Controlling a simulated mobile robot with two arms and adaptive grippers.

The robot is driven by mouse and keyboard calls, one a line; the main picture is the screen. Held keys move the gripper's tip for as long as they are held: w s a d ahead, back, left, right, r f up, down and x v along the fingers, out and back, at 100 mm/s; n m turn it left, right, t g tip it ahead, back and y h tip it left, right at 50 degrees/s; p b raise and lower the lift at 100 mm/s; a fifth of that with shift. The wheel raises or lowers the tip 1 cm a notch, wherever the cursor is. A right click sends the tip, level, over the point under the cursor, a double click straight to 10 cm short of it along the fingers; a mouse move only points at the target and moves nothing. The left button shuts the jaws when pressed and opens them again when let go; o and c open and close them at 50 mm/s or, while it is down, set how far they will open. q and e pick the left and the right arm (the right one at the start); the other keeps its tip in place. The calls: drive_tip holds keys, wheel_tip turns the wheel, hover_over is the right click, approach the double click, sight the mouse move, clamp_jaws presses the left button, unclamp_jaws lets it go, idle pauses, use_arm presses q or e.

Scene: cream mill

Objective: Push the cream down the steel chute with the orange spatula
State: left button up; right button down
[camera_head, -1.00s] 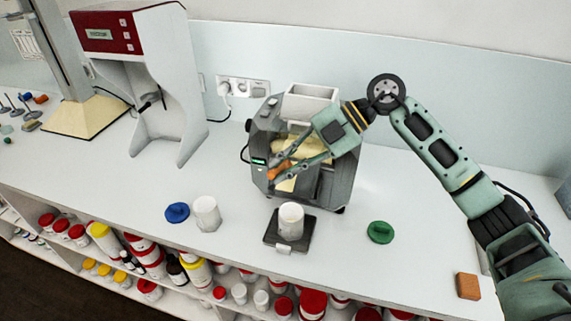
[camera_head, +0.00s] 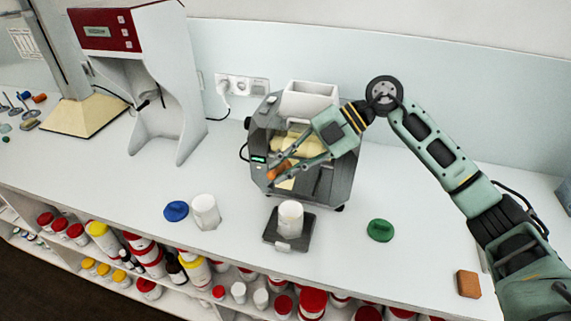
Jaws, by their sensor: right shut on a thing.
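The cream mill (camera_head: 343,183) stands on the bench with a white hopper (camera_head: 309,99) on top. Pale yellow cream (camera_head: 300,144) lies on its rollers and on the steel chute (camera_head: 287,183) at the front. My right gripper (camera_head: 281,171) reaches in from the right, over the front of the mill. It is shut on the orange spatula (camera_head: 277,172), held just above or at the chute; I cannot tell whether it touches the cream. A white jar (camera_head: 290,218) stands on a dark scale (camera_head: 283,240) in front of the chute. My left gripper is not in view.
A green lid (camera_head: 380,230) and an orange-brown block (camera_head: 468,284) are to the right. A tall red-and-white machine (camera_head: 160,80) stands at left. The bench between is clear.

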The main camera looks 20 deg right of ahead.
drive_tip(key=shift+s+a+f, duration=1.25)
drive_tip(key=shift+s+a, duration=0.3)
drive_tip(key=shift+s, duration=0.8)
drive_tip(key=w+p, duration=0.1)
drive_tip(key=w+d+r+p, duration=0.2)
drive_tip(key=shift+w+d+r, duration=0.15)
drive_tip(key=shift+w+d, duration=0.05)
drive_tip(key=shift+w, duration=0.2)
drive_tip(key=shift+w+d+r, duration=0.1)
drive_tip(key=shift+w+d, duration=0.25)
drive_tip(key=shift+w, duration=0.15)
drive_tip(key=shift+s+f, duration=1.3)
drive_tip(key=shift+s, duration=2.3)
drive_tip(key=w+d+r+p, duration=0.2)
drive_tip(key=w+d+p, duration=0.1)
drive_tip(key=w, duration=0.1)
drive_tip(key=shift+w+d+r, duration=0.25)
drive_tip(key=shift+w+r, duration=0.05)
drive_tip(key=shift+w, duration=0.1)
